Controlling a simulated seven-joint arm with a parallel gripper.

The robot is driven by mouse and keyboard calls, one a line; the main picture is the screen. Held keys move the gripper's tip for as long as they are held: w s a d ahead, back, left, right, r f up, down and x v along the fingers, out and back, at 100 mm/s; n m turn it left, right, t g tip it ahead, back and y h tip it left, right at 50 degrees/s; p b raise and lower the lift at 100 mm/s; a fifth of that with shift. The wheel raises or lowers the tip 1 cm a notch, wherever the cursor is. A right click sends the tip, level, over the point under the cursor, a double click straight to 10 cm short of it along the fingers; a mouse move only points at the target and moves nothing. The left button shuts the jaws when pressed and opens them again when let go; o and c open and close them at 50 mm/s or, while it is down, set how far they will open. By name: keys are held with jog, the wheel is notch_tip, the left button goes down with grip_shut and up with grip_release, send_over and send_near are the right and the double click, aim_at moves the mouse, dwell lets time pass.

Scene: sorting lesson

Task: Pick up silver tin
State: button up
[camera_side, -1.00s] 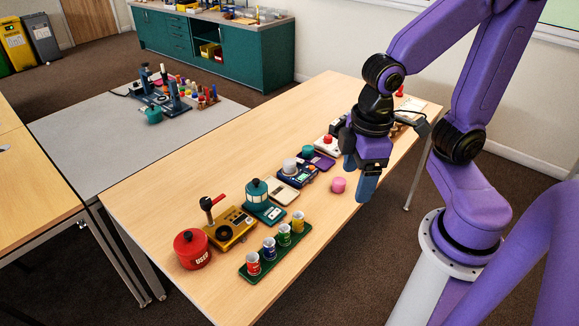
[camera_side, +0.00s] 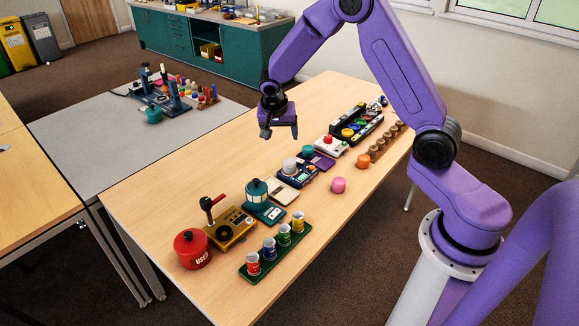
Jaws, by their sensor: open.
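A small silver-grey round tin (camera_side: 289,166) sits on a dark blue device (camera_side: 297,175) near the middle of the table. I take it for the silver tin, though it is small in this view. My gripper (camera_side: 280,133) is open and empty, pointing down. It is raised above the table, above and a little left of the tin in the picture, and apart from it.
A teal piece (camera_side: 308,151) on a purple base is just right of the tin. A pink piece (camera_side: 338,185) and an orange piece (camera_side: 363,161) stand nearer the front edge. A teal canister (camera_side: 256,190) and a red pot (camera_side: 191,248) are on the left. The table's back-left is clear.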

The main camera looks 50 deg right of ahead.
jog(key=d+f, duration=0.1)
send_over(289, 162)
jog(key=a, duration=0.2)
jog(key=shift+m, duration=0.4)
jog(key=f, duration=1)
jog(key=shift+s+f, duration=0.2)
jog(key=shift+s+x, duration=0.2)
jog(key=shift+x, duration=1)
jog(key=shift+s+x, duration=0.2)
jog(key=shift+x, duration=0.95)
jog(key=shift+w+d+f, duration=0.15)
jog(key=shift+d+f, duration=0.05)
jog(key=shift+f, duration=0.4)
jog(key=shift+c, duration=0.2)
jog(key=c, duration=1.2)
jog(key=shift+r, duration=0.2)
